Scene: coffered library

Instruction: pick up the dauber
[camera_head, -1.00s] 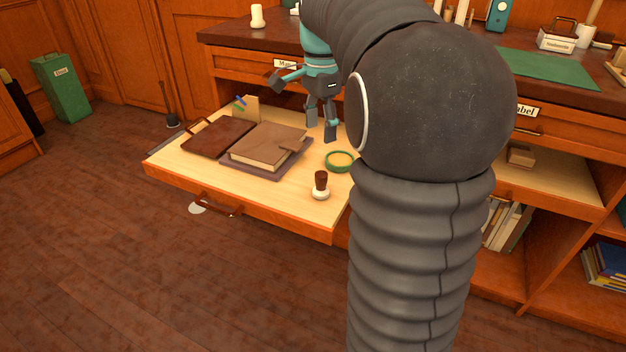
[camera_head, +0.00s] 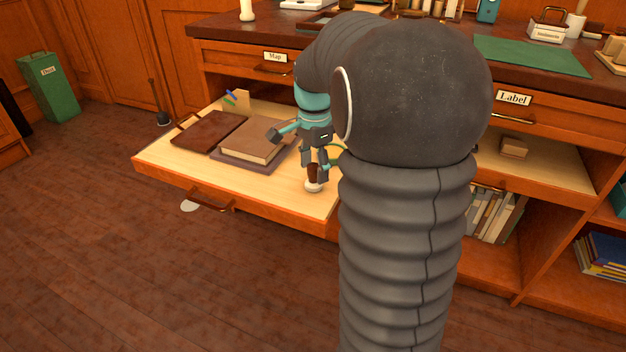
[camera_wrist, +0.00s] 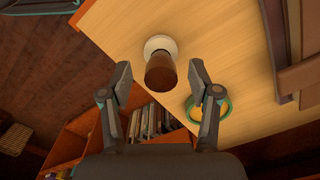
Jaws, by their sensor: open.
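The dauber, with a dark brown handle and a pale round base, stands in the open drawer near its front right corner. It shows in the head view (camera_head: 313,186) and in the wrist view (camera_wrist: 160,70). My gripper (camera_head: 315,170) is lowered at the dauber, its fingers by the handle in the head view. In the wrist view my gripper (camera_wrist: 158,80) is open, with the dauber's handle at the gap between the fingertips and no visible contact. The fingers partly hide the handle in the head view.
A green-rimmed dish (camera_wrist: 224,108) sits close to one finger. The drawer's front left floor (camera_head: 190,160) is bare.

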